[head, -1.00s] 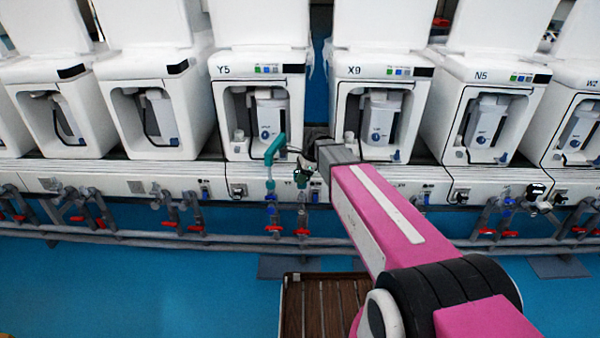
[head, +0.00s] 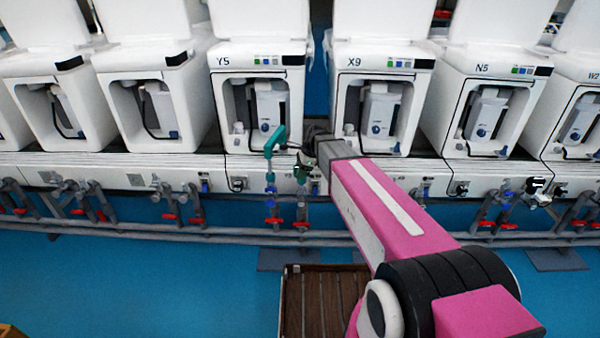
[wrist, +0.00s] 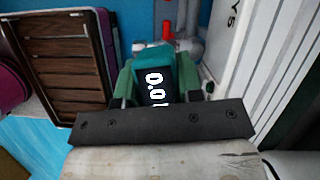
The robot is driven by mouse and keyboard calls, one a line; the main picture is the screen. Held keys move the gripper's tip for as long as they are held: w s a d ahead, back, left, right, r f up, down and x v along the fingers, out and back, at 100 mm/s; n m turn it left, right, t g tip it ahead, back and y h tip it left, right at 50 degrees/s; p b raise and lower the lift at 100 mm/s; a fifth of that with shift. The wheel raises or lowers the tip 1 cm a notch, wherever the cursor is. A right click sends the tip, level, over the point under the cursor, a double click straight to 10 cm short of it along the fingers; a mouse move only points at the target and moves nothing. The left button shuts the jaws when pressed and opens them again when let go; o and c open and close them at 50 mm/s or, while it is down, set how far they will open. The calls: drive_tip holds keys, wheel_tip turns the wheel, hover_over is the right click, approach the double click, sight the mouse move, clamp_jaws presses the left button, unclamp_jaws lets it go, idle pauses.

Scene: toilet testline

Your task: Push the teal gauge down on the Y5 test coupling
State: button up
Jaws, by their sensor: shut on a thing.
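The teal gauge (head: 275,141) stands below the Y5 unit, a bent teal body whose lower end is above a blue part of the Y5 test coupling (head: 270,192). I cannot tell how far it sits on the coupling. In the wrist view the gauge (wrist: 152,66) shows a dark display with white digits between two green fingers. My gripper (wrist: 155,85) is shut on it. In the head view my gripper (head: 303,166) is small and partly hidden by its own wrist. The coupling is mostly hidden behind the gauge in the wrist view.
The white Y5 unit (head: 262,98) stands behind the gauge, with the X9 unit (head: 375,100) to its right. Red valve handles (head: 273,221) and grey pipes run below. A brown slatted platform (head: 325,305) lies on the blue floor.

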drive_tip(key=shift+f, duration=1.65)
idle(0.9)
drive_tip(key=o, duration=1)
drive_tip(key=shift+o, duration=0.2)
drive_tip(key=v, duration=1)
drive_tip(key=shift+d+r, duration=0.2)
drive_tip(key=shift+r, duration=0.15)
drive_tip(key=shift+s, duration=0.1)
drive_tip(key=s+d+f+n+h, duration=0.2)
drive_tip(key=s+d+f+n, duration=0.2)
drive_tip(key=s+d+n, duration=0.3)
drive_tip(key=s+d+f+n+h, duration=0.2)
drive_tip(key=s+d+f+n, duration=0.3)
drive_tip(key=s+d+n, duration=0.3)
drive_tip(key=s+n, duration=0.1)
drive_tip(key=s, duration=0.3)
drive_tip(key=shift+f+t, duration=0.25)
drive_tip(key=shift+t, duration=0.15)
